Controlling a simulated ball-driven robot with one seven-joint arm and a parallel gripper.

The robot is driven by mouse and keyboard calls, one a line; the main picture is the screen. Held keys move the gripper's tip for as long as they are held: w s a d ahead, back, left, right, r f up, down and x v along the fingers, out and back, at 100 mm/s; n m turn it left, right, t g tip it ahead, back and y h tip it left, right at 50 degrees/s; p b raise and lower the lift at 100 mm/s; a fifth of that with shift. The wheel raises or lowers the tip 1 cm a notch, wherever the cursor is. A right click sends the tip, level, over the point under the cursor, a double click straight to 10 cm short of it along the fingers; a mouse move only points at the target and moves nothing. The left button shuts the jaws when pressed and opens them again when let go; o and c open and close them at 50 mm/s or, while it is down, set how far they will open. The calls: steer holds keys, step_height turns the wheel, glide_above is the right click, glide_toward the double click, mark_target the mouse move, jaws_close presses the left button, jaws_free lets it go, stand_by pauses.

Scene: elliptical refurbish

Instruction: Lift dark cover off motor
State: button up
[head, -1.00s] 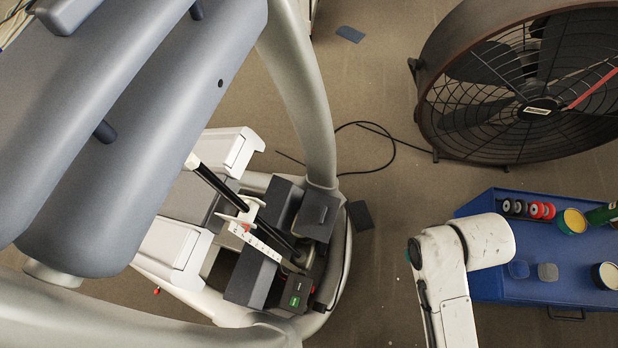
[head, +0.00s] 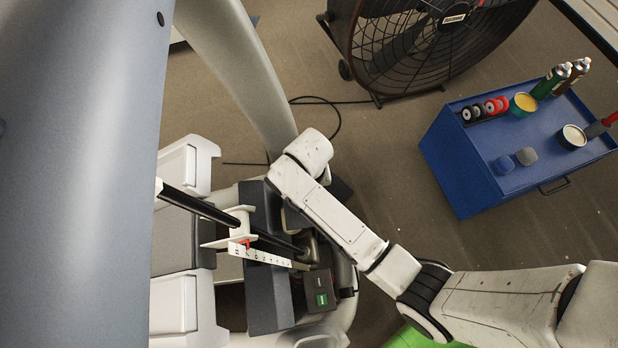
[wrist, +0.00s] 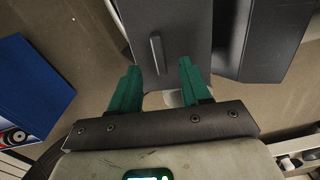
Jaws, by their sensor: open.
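The dark grey cover (wrist: 172,22) fills the top middle of the wrist view, with a narrow raised grip bar (wrist: 156,53) on its face. My gripper (wrist: 159,68) has two green fingers, spread apart with nothing between them. The fingertips lie near the cover's lower edge, one on each side of the bar's line. I cannot tell whether they touch the cover. In the head view my arm's end hangs over the machine's dark motor housing and hides the gripper and most of the cover.
Another dark block (wrist: 262,40) stands right of the cover. In the head view, a dark block (head: 262,215), a black rod and a white ruled strip (head: 258,256) lie left of my arm. A blue cart (head: 460,165) with cans and a large fan (head: 420,40) stand right, with bare floor between.

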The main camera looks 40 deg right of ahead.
steer(key=shift+f+b, duration=0.55)
steer(key=shift+f, duration=1.8)
steer(key=shift+c, duration=0.4)
jaws_close()
steer(key=shift+d, duration=0.1)
